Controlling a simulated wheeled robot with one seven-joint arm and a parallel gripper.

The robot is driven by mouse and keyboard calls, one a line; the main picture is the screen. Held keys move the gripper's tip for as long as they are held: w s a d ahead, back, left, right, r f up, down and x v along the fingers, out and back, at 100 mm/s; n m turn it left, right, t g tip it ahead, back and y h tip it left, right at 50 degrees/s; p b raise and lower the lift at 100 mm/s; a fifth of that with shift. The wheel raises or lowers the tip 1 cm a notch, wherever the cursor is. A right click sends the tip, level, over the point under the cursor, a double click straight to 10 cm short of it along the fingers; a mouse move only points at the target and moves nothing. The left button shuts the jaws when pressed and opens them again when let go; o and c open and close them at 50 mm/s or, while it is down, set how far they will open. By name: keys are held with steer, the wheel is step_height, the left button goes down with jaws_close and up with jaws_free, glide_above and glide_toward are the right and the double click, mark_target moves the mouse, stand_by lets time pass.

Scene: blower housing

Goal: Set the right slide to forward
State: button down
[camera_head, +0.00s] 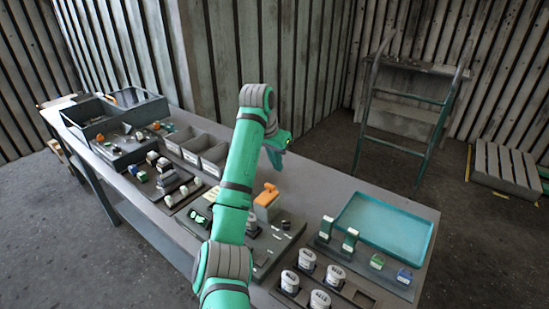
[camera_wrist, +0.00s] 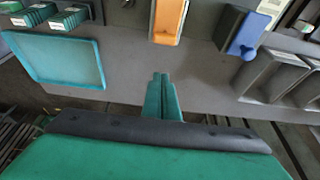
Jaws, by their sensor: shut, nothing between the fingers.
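My gripper (camera_wrist: 162,80) is shut and empty, its teal fingertips together in the lower middle of the wrist view. In the head view my gripper (camera_head: 276,152) is above the far edge of the table. An orange piece (camera_wrist: 168,20) on a grey block is ahead of the fingertips in the wrist view, apart from them. It also shows in the head view (camera_head: 267,194), just right of my arm. A blue piece (camera_wrist: 248,34) sits on a dark sloped block to its right in the wrist view. My arm may hide it in the head view. I cannot tell which piece is the right slide.
A teal tray (camera_wrist: 70,62) lies left in the wrist view and at the right table end in the head view (camera_head: 425,247). Grey bins (camera_head: 198,148) stand left of my arm. White-topped round parts (camera_head: 306,258) sit near the front. A strip of grey table is bare.

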mark_target(266, 193)
steer(key=shift+s+a+f, duration=0.25)
steer(key=shift+s+f, duration=0.05)
steer(key=shift+f, duration=0.4)
steer(key=shift+s+a+f, duration=0.2)
steer(key=shift+s+f, duration=0.15)
steer(key=shift+f, duration=0.4)
steer(key=shift+s+a+f, duration=0.25)
steer(key=shift+s+f, duration=0.05)
steer(key=shift+f, duration=0.4)
